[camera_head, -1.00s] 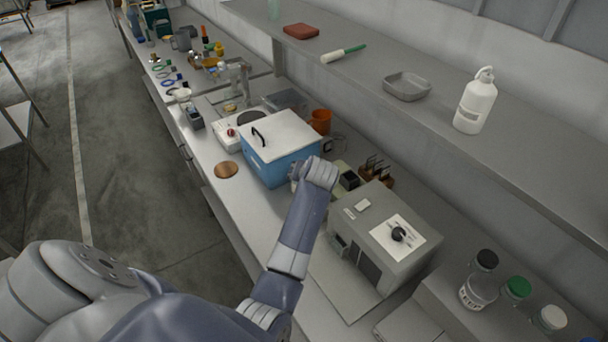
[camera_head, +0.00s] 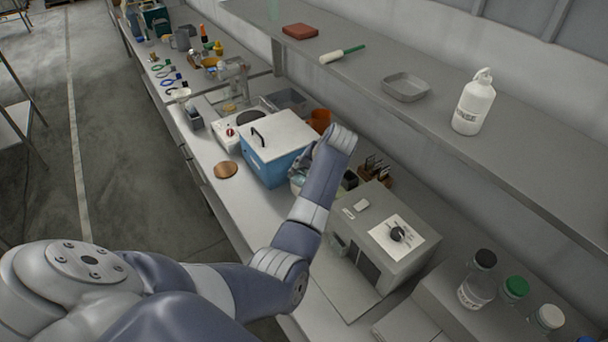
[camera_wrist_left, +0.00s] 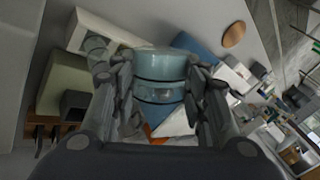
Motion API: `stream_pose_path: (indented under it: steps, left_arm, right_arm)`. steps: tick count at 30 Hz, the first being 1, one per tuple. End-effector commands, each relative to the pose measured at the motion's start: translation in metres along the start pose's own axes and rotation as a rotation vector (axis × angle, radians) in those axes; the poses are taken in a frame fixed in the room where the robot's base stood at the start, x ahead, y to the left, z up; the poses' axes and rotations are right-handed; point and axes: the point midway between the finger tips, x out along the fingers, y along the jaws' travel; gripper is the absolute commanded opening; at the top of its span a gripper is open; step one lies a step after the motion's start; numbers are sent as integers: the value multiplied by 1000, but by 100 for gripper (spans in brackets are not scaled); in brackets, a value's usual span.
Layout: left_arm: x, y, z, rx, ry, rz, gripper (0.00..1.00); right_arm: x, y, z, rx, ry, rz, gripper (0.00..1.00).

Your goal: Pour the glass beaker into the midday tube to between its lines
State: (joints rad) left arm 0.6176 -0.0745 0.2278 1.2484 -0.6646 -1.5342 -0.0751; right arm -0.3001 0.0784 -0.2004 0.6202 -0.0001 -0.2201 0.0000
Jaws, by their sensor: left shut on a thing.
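My left gripper (camera_wrist_left: 155,85) is shut on a clear, bluish glass beaker (camera_wrist_left: 158,65) with dark bands around it, held between the two fingers in the left wrist view. In the head view my left forearm reaches over the bench beside the blue box, and its wrist hides most of the gripper; a bit of glass and finger (camera_head: 298,180) shows at the box's near corner. I cannot make out the midday tube or its lines in either view. My right gripper is not in view.
A blue box with a white lid (camera_head: 278,155) stands left of my wrist. A small brown rack (camera_head: 374,168) is behind, with an orange cup (camera_head: 319,121) nearby. A shelf (camera_head: 440,120) runs above.

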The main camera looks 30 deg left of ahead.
Motion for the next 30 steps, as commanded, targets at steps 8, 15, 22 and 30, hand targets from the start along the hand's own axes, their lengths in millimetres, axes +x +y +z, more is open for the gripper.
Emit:
stream_pose_path:
  steps: [8,15,22,30]
  left_arm:
    - [1,0,-4,56,-99,-13,15]
    - [1,1,-6,93,-164,-20,15]
    - [0,0,-8,117,-205,-25,15]
    - [-1,0,-9,129,-226,-27,15]
  right_arm:
    - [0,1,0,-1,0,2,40]
    - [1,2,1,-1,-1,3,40]
    - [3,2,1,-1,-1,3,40]
    - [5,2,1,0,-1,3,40]
